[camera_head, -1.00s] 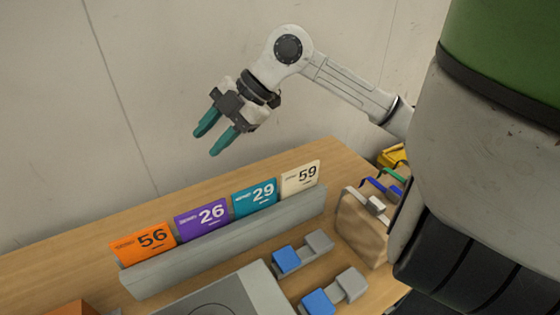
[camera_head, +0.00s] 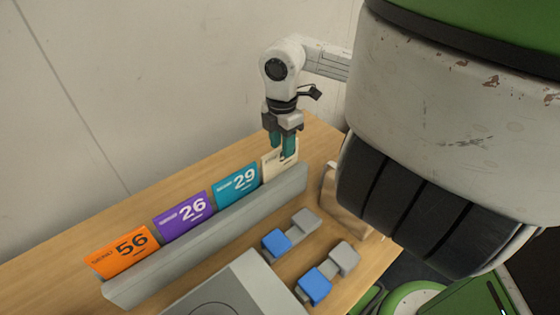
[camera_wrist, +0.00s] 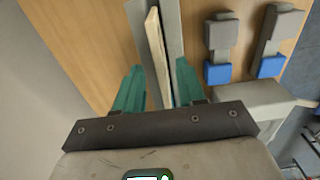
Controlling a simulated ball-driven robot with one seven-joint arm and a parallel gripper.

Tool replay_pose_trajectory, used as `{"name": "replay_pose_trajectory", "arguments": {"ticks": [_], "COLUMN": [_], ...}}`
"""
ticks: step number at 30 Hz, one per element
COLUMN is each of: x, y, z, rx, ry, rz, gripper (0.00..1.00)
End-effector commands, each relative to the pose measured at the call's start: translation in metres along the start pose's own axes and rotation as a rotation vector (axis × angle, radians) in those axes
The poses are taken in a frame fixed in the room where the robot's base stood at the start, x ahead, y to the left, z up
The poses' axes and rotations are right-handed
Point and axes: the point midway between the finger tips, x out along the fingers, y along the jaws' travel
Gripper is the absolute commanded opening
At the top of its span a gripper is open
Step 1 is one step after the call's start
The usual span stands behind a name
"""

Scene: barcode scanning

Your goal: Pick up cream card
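The cream card (camera_head: 272,164) stands upright at the right end of a grey card rack (camera_head: 225,233). My gripper (camera_head: 283,152) is above it, pointing down, with its teal fingers at the card's upper part and hiding most of its number. In the wrist view the card (camera_wrist: 155,55) is seen edge-on between the two fingers of my gripper (camera_wrist: 158,85). The fingers are spread, with a gap on each side of the card.
A teal card (camera_head: 238,186), a purple card (camera_head: 186,214) and an orange card (camera_head: 120,252) stand left in the same rack. Blue-and-grey blocks (camera_head: 290,232) and a grey device (camera_head: 225,295) lie in front. The wooden table (camera_head: 60,270) is clear behind the rack.

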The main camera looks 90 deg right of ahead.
Motion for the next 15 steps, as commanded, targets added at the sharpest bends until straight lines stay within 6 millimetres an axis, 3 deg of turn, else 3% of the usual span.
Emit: {"name": "replay_pose_trajectory", "arguments": {"ticks": [7, 15], "x": [0.033, 0.042], "y": [-0.001, 0.0], "z": [-0.004, -0.004], "rx": [0.001, -0.001], "ry": [0.004, 0.002], "rz": [-0.001, 0.001], "gripper": [0.39, 0.39]}}
